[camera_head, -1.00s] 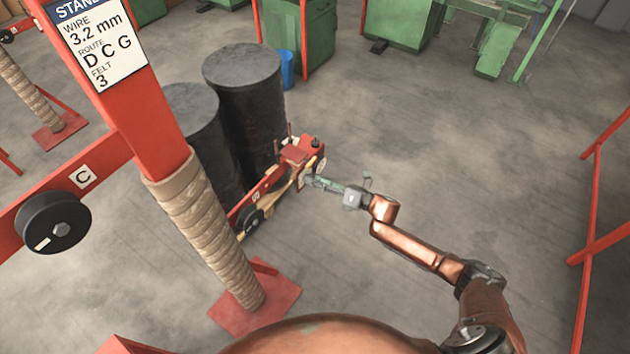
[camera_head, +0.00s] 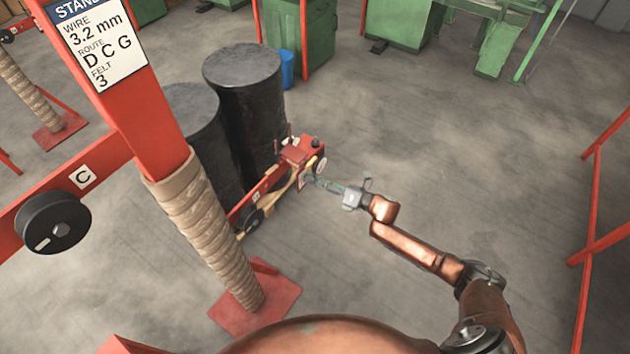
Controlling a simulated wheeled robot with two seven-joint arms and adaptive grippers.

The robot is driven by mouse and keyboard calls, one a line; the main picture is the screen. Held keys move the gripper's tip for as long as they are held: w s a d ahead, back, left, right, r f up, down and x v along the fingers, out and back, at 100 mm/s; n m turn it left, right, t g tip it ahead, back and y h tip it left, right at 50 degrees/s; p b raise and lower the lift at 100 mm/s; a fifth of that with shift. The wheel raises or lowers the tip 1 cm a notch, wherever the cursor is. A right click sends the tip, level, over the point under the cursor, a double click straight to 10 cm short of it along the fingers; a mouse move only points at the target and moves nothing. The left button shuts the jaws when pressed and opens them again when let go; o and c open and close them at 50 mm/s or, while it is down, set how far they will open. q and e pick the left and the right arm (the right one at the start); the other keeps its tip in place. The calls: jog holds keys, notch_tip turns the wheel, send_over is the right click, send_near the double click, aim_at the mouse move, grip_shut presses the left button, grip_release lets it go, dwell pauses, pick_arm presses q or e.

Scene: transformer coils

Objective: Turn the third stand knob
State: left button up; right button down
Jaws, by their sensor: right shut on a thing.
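The red stand post (camera_head: 150,100) rises at the left, with a sign reading wire 3.2 mm, route D C G, felt 3 (camera_head: 97,45). A red arm (camera_head: 262,192) with a small red box (camera_head: 303,152) at its end reaches out behind the post. A small pale knob (camera_head: 307,178) sits at the near side of the box. My right gripper (camera_head: 314,181) is at this knob and is shut on it; the fingertips are small and partly merge with it. My left gripper is not in view.
Two dark drums (camera_head: 245,90) stand right behind the red arm. A black pulley (camera_head: 53,222) sits beside label C at the left. Red rails (camera_head: 590,220) stand at the right. Open concrete floor lies right of my right arm.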

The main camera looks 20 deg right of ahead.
pick_arm(q)
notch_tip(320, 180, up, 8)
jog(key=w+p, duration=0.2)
jog(key=p, duration=0.5)
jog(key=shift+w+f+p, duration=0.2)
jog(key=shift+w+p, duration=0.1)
jog(key=shift+p, duration=0.1)
pick_arm(e)
jog(key=shift+s+r+m+t+h, duration=0.1)
jog(key=shift+m+t+h, duration=0.5)
jog(key=shift+m, duration=4.85)
jog(key=shift+w+f+m+t+h, duration=0.1)
jog(key=shift+m+t+h, duration=0.5)
jog(key=shift+m, duration=4.8)
jog(key=shift+s+r+m+t+h, duration=0.1)
jog(key=shift+m+t+h, duration=0.45)
jog(key=shift+m, duration=4.9)
jog(key=c, duration=1.6)
grip_release()
jog(key=shift+a, duration=0.1)
